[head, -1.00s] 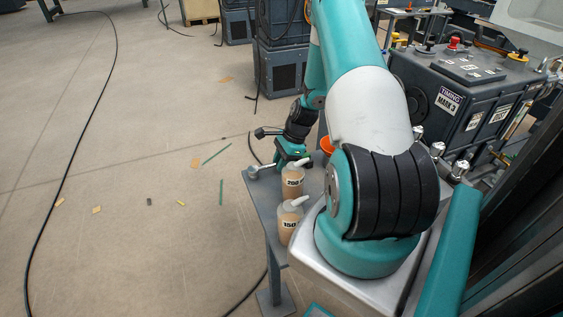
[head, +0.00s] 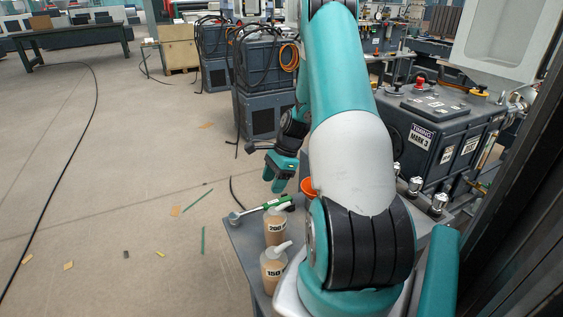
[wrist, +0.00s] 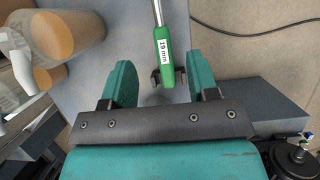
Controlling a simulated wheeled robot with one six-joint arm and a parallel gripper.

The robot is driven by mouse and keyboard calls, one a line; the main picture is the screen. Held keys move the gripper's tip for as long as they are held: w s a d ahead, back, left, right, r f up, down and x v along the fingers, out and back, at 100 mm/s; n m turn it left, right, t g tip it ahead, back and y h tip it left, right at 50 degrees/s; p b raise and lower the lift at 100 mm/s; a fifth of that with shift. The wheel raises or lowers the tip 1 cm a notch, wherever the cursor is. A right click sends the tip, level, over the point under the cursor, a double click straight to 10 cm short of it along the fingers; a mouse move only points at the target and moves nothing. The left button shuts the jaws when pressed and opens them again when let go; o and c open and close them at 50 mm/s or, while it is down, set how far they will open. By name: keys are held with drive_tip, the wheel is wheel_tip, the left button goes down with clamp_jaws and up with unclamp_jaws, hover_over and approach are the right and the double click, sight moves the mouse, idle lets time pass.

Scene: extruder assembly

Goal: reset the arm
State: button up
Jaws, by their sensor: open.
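My gripper (head: 279,182) hangs above the back end of the grey side table (head: 240,242). In the wrist view my gripper (wrist: 159,72) has its two teal fingers spread wide, with nothing held. A wrench with a green handle (head: 277,203) lies on the table below the gripper. Its handle, labelled "19 mm" (wrist: 163,52), shows between the fingers in the wrist view, lower than they are. My arm hides part of the table.
Two bottles labelled 250 (head: 275,228) and 150 (head: 272,271) stand on the table. An orange bowl (head: 308,186) is beside my arm. The dark TIMING MARK 3 machine (head: 430,130) stands at right. Open floor with scattered scraps is at left.

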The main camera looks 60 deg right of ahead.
drive_tip(key=v, duration=0.7)
drive_tip(key=shift+r, duration=0.35)
